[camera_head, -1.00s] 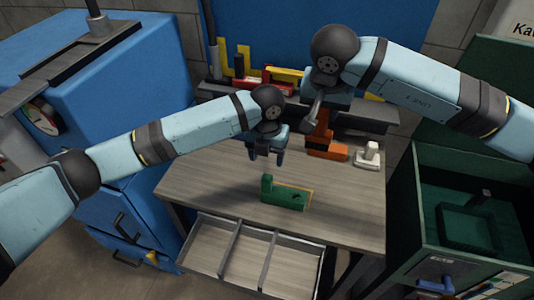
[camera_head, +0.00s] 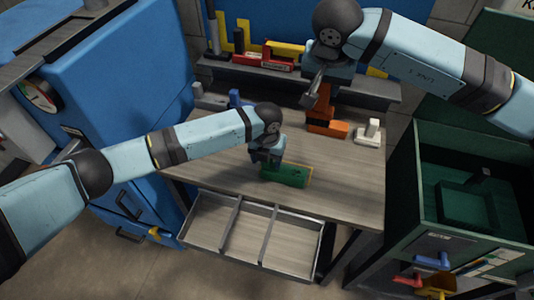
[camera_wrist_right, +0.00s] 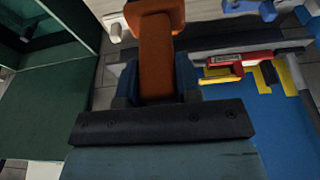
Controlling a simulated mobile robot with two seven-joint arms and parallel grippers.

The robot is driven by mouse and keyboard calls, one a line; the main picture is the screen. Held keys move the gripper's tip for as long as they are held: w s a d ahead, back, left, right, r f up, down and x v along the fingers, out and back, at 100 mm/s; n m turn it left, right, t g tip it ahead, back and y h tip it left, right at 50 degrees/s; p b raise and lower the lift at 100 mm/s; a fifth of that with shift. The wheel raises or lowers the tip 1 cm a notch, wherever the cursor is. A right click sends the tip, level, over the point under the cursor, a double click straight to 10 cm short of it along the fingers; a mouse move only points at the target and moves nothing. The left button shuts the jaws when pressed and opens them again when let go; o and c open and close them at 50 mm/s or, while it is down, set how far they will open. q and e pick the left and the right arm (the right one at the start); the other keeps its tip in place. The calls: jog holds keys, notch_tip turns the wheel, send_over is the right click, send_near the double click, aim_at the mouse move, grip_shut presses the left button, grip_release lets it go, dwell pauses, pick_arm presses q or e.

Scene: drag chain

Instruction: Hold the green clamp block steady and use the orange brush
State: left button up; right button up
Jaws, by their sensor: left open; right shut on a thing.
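The green clamp block (camera_head: 291,178) lies on the wooden table near its front edge. My left gripper (camera_head: 266,161) is open at the block's left end and hides the upright part there; I cannot tell whether the fingers touch it. The orange brush (camera_head: 326,128) is near the back right of the table, its handle upright. My right gripper (camera_head: 322,92) is shut on the handle. The right wrist view shows the orange handle (camera_wrist_right: 156,62) between the dark fingers of this gripper (camera_wrist_right: 157,80).
A white piece (camera_head: 370,132) stands right of the brush. A blue piece (camera_head: 238,98) lies at the back left. A shelf (camera_head: 300,82) with red and yellow parts runs behind. An open divided drawer (camera_head: 250,235) juts out in front. A green cabinet (camera_head: 470,200) stands at right.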

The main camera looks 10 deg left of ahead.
aim_at(307, 118)
pick_arm(q)
grip_shut()
pick_arm(e)
jog(key=f, duration=0.3)
jog(key=a+f, duration=0.1)
jog(key=f, duration=0.3)
jog(key=w+a+f, duration=0.1)
jog(key=f, duration=0.3)
jog(key=shift+w+a, duration=0.1)
jog(key=shift+a, duration=0.15)
jog(key=shift+f, duration=2.2)
